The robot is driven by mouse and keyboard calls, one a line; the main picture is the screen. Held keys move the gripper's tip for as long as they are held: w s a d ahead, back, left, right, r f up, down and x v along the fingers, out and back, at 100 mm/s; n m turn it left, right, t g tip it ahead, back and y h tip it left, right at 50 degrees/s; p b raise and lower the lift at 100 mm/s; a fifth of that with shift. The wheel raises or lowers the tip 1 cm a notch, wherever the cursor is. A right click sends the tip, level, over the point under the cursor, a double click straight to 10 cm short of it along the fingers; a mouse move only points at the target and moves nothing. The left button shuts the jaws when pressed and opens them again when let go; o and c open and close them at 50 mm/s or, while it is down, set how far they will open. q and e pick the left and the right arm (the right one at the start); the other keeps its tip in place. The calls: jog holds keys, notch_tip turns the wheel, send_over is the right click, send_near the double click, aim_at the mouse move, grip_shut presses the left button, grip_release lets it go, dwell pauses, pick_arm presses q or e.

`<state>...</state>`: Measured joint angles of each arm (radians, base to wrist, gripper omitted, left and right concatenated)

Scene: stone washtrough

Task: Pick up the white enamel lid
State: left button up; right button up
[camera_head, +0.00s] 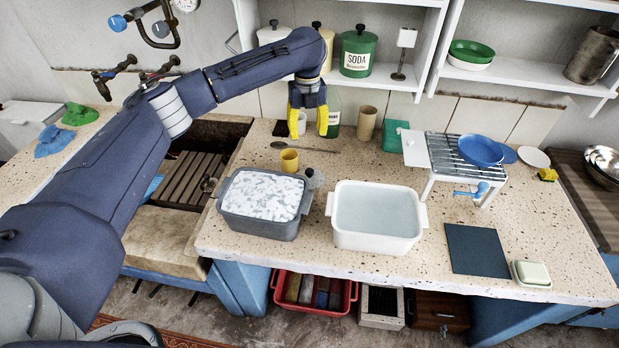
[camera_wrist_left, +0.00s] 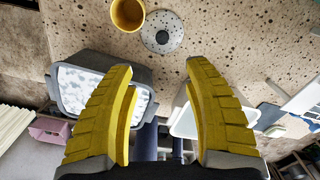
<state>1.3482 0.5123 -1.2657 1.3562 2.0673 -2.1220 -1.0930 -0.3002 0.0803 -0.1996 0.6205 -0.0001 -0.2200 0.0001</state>
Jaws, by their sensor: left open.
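The white enamel lid (camera_wrist_left: 162,32) is a small round pale disc with dark speckles and a dark knob, lying on the stone counter beside the yellow cup (camera_wrist_left: 128,14). In the head view the lid (camera_head: 315,178) is partly hidden behind the grey basin's right corner, and the yellow cup (camera_head: 289,160) stands to its left. My left gripper (camera_head: 308,128) has its yellow fingers pointing down above the counter, behind the lid in the picture. In the wrist view the left gripper (camera_wrist_left: 160,68) is open, with nothing between its fingers. My right gripper is out of view.
A grey basin of suds (camera_head: 262,225) and a white basin of water (camera_head: 378,243) stand at the front. A dark spoon (camera_head: 300,146), a tan cup (camera_head: 366,122) and a green bottle (camera_head: 334,115) are near the gripper. A rack (camera_head: 460,150) stands right. Shelves overhang behind.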

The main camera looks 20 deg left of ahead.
pick_arm(q)
send_over(309, 171)
notch_tip(309, 171, down, 12)
jog(key=shift+a+r, duration=0.15)
jog(key=shift+r, duration=0.05)
jog(key=shift+d+f, duration=0.2)
jog(key=shift+f, duration=2.45)
grip_shut()
